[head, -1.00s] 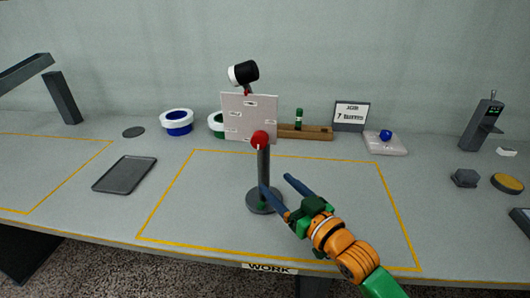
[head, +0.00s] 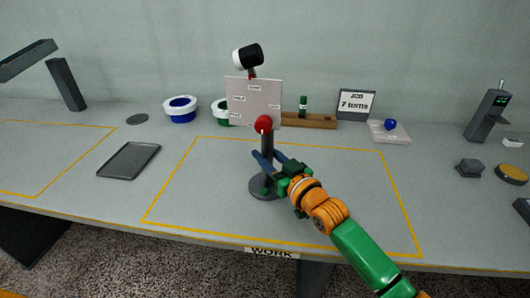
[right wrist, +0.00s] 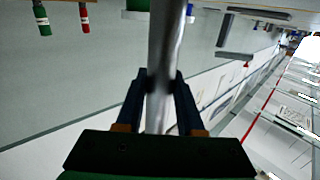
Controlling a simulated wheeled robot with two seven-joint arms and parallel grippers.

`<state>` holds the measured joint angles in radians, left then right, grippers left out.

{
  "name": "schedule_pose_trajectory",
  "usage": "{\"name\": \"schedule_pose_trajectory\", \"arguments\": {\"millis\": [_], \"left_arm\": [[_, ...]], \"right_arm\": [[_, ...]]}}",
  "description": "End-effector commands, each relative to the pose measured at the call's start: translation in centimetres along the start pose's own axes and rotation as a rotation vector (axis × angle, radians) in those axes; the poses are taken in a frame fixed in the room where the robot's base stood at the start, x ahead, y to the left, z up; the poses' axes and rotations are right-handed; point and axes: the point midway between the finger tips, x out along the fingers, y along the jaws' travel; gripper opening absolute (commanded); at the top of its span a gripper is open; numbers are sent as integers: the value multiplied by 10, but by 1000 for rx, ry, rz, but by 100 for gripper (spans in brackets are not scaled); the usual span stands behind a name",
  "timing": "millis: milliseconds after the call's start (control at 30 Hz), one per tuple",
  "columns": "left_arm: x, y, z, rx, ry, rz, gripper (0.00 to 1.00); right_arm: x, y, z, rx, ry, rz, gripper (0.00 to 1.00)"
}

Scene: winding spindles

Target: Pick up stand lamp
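The stand lamp has a round dark base (head: 268,186), a dark upright post and a red ball joint (head: 263,125). In the right wrist view the grey post (right wrist: 165,40) runs between the fingers (right wrist: 160,82), very close to both. I cannot tell whether they press on it. The lamp stands upright. My left gripper is not in view.
Tape rolls (head: 181,116), a wooden block (head: 318,121) and a job sign (head: 356,104) line the back. A dark tray (head: 129,160) lies left. The yellow-outlined area is otherwise clear.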

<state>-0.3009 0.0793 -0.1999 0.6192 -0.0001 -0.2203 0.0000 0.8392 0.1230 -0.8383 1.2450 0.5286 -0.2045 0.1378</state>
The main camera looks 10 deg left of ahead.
Motion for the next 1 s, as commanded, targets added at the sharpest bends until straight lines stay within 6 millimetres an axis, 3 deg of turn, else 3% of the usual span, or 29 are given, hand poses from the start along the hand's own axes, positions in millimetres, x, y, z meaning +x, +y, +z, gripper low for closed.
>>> {"name": "schedule_pose_trajectory", "arguments": {"millis": [33,100,1000], "left_arm": [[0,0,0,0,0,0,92],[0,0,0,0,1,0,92],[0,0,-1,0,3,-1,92]], "right_arm": [[0,0,0,0,0,0,17],[0,0,0,0,0,0,0],[0,0,0,0,-1,0,0]]}}
